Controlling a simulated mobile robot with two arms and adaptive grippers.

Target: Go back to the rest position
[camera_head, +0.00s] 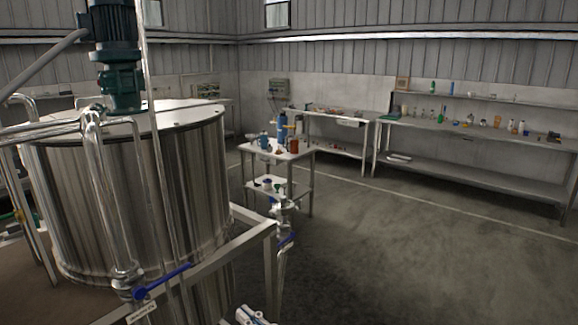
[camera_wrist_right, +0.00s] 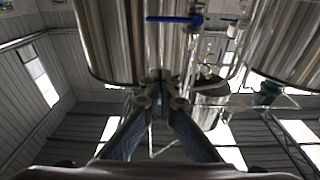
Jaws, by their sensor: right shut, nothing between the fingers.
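My right gripper (camera_head: 252,316) shows only in part at the bottom edge of the head view, low in front of the tank's frame. In the right wrist view the two fingers of my right gripper (camera_wrist_right: 160,84) come together at the tips, shut with nothing between them. The left gripper is not in view.
A large steel tank (camera_head: 130,190) with a green motor (camera_head: 118,65) fills the left. A blue-handled valve (camera_head: 165,279) is on its pipe, inside a metal frame (camera_head: 215,265). A cart (camera_head: 300,155) and benches (camera_head: 470,135) stand behind. The floor at right is clear.

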